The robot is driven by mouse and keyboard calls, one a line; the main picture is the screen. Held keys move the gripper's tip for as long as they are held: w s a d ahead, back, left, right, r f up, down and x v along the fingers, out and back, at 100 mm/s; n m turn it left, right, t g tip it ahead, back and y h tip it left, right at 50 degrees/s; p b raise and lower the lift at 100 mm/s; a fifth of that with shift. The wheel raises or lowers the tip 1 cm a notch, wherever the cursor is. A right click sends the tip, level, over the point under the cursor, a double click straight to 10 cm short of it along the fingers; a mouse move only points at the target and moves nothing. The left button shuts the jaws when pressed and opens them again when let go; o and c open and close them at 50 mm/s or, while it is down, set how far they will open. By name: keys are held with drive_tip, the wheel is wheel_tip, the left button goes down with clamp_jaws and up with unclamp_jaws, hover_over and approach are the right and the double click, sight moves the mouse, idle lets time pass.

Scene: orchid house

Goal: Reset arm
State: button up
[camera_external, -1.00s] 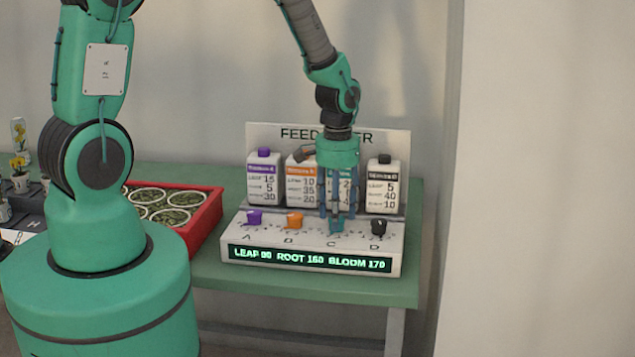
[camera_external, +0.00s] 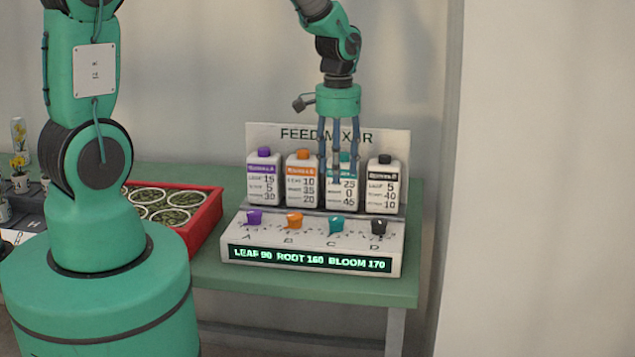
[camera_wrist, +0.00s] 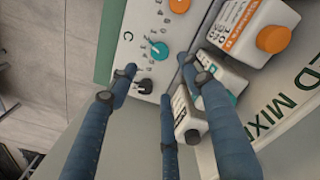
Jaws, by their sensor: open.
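My gripper (camera_external: 337,176) hangs open and empty, its long blue fingers pointing down in front of the teal-capped bottle (camera_external: 347,188), above the feed mixer's dial panel (camera_external: 236,236). The fingers are apart from the teal knob (camera_external: 336,224) at C, which stands in clear view below them. The purple knob (camera_external: 254,217) at A, the orange knob (camera_external: 294,220) at B and the black knob (camera_external: 378,227) at D stand in the same row. In the wrist view the fingers spread apart, with the teal knob (camera_wrist: 158,50) and black knob (camera_wrist: 144,86) beyond their tips.
Purple-capped (camera_external: 263,178), orange-capped (camera_external: 301,178) and black-capped (camera_external: 383,186) bottles stand behind the knobs. The display (camera_external: 310,259) reads LEAF 90 ROOT 160 BLOOM 170. A red tray (camera_external: 207,222) of round pots sits left on the green table (camera_external: 300,286).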

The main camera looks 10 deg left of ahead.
drive_tip(key=shift+r, duration=0.1)
idle(0.6)
drive_tip(key=s+a+r+n+t+b, duration=0.2)
drive_tip(key=a+r, duration=1.6)
drive_tip(key=r, duration=0.1)
drive_tip(key=s+a+r+n+t+b, duration=0.1)
drive_tip(key=s+a+r, duration=0.3)
drive_tip(key=s+a, duration=0.4)
drive_tip(key=s+a+r+n+t+b, duration=0.1)
drive_tip(key=s+a+r, duration=0.3)
drive_tip(key=s+a, duration=0.4)
drive_tip(key=shift+s+a+r+n+t, duration=0.3)
drive_tip(key=shift+s+n+t, duration=0.25)
drive_tip(key=shift+t, duration=0.25)
drive_tip(key=shift+w, duration=0.1)
